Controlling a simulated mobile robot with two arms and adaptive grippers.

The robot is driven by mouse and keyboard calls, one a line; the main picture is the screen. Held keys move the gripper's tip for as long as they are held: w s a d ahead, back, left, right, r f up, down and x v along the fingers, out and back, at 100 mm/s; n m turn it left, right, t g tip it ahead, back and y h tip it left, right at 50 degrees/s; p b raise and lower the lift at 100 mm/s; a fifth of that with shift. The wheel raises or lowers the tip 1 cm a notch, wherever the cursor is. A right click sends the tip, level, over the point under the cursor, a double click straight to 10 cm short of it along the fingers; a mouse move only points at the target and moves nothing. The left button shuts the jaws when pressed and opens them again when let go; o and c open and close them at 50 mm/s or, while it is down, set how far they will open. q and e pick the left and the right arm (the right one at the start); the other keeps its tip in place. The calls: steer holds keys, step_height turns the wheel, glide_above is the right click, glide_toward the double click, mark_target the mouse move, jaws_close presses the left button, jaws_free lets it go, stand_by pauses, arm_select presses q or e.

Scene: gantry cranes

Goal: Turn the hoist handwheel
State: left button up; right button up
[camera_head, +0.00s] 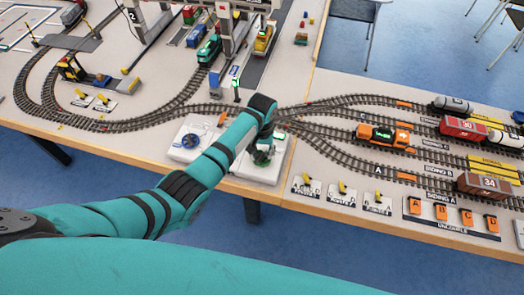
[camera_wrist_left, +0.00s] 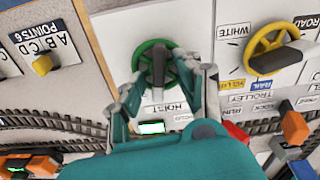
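The hoist handwheel is a green ring with a dark handle across its middle. It shows in the left wrist view (camera_wrist_left: 146,47) above a "HOIST" label, on a white panel (camera_wrist_left: 196,20). In the head view the wheel is largely hidden by my left gripper (camera_head: 264,150), which is over the right white control box (camera_head: 257,174). In the wrist view my left gripper (camera_wrist_left: 160,78) has its fingers apart, one on each side of the wheel's near part. Whether they touch the wheel is unclear. My right gripper is not in view.
Model tracks (camera_head: 150,123), an orange locomotive (camera_head: 383,136) and yellow point levers (camera_head: 342,186) surround the boxes. The table's front edge is close.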

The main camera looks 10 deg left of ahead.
mark_target(262, 152)
arm_select(q)
jaws_close()
steer(key=shift+r, duration=0.1)
steer(key=shift+r+m+p, duration=0.25)
steer(key=shift+m+p, duration=0.6)
steer(key=shift+m, duration=0.05)
steer(key=shift+d+m+p, duration=0.1)
steer(key=shift+m+p, duration=0.25)
steer(key=shift+m, duration=0.25)
steer(key=shift+f+m, duration=0.25)
steer(key=shift+m, duration=0.85)
steer(key=shift+w, duration=0.1)
steer(key=shift+o, duration=0.3)
jaws_free()
step_height(262, 152, up, 12)
